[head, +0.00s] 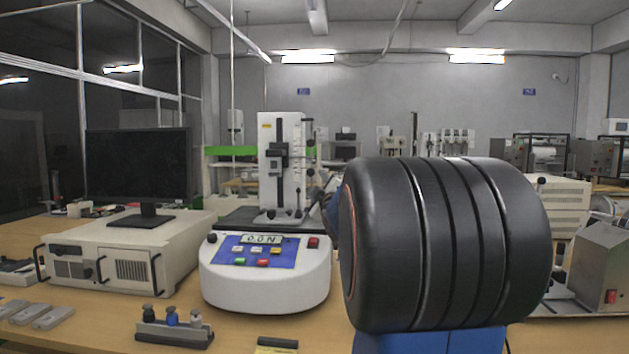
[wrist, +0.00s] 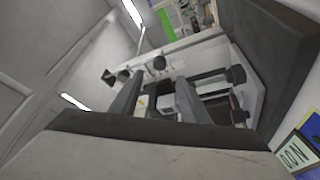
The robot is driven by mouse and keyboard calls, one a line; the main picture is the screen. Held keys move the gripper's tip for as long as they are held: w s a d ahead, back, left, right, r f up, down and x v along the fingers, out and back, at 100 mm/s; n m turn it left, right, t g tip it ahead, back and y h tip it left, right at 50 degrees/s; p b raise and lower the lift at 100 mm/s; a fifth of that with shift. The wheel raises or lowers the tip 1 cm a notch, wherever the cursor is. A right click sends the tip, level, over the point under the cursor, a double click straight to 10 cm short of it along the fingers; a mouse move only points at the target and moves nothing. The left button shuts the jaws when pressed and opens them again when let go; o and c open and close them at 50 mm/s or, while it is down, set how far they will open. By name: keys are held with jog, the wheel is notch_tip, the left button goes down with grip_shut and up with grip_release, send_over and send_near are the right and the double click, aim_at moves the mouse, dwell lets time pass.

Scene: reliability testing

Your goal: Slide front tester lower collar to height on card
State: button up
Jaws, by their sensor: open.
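The front tester (head: 265,275) stands on the bench with a rounded white base, a display reading 0.0N and a white upright column (head: 267,135). A black slider assembly (head: 280,152) is on the column's face, and a thin rod with small dark fittings runs down its right side. I cannot tell which fitting is the lower collar. My gripper (wrist: 157,92) is open in the wrist view, its two grey fingers reaching toward the column's dark knobs and bars (wrist: 238,75). Contact is unclear. In the head view my arm hides most of the gripper. I cannot make out the card's writing.
A monitor (head: 137,165) stands on a beige instrument box (head: 120,265) at left. A weight holder (head: 173,328) and grey bars (head: 45,316) lie in front. A small dark block (head: 277,343) sits at the front edge. A metal box (head: 603,270) is at right.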

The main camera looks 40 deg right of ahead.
jog(key=v, duration=0.5)
jog(key=shift+s+a+f, duration=0.1)
jog(key=shift+s+a, duration=0.05)
jog(key=shift+s, duration=0.05)
dwell(0.5)
